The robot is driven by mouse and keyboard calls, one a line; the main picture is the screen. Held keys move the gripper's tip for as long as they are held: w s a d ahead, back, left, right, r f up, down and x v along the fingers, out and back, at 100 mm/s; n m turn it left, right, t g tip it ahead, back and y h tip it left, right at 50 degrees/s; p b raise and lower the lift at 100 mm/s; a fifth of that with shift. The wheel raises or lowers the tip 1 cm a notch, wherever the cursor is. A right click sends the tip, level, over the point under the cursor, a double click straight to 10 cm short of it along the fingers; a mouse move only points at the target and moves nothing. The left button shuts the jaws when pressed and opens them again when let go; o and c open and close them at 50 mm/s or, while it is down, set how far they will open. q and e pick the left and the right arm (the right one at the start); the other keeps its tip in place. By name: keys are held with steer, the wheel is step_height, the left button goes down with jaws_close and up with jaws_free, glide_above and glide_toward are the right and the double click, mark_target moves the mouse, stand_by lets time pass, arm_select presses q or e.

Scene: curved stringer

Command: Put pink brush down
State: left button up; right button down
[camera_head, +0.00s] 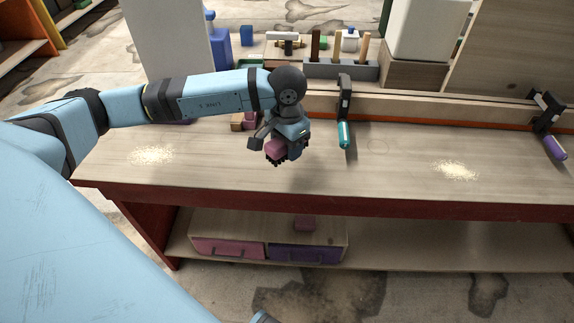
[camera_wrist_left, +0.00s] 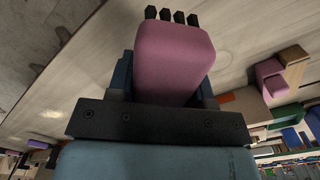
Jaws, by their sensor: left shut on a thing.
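The pink brush (camera_head: 275,149) is a rounded pink block with dark bristles along one side. It is in my left gripper (camera_head: 282,142), above the wooden workbench (camera_head: 390,165) left of its middle. In the left wrist view the pink brush (camera_wrist_left: 173,62) fills the space between the fingers, with its black bristles toward the top edge of the picture. My left gripper (camera_wrist_left: 165,90) is shut on it. I cannot tell whether the bristles touch the bench. My right gripper is not in view.
Two piles of pale sawdust (camera_head: 152,155) (camera_head: 455,170) lie on the bench. A clamp with a teal handle (camera_head: 344,132) stands right of my gripper, another with a purple handle (camera_head: 553,147) at far right. Small blocks (camera_head: 243,121) lie behind my wrist. A lower shelf holds pink and purple drawers (camera_head: 228,248).

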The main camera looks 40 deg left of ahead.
mark_target(287, 173)
arm_select(q)
step_height(287, 173, down, 4)
steer(key=shift+r, duration=0.1)
step_height(287, 173, down, 3)
steer(key=shift+f, duration=0.45)
steer(key=o, duration=1)
steer(key=shift+c, duration=0.2)
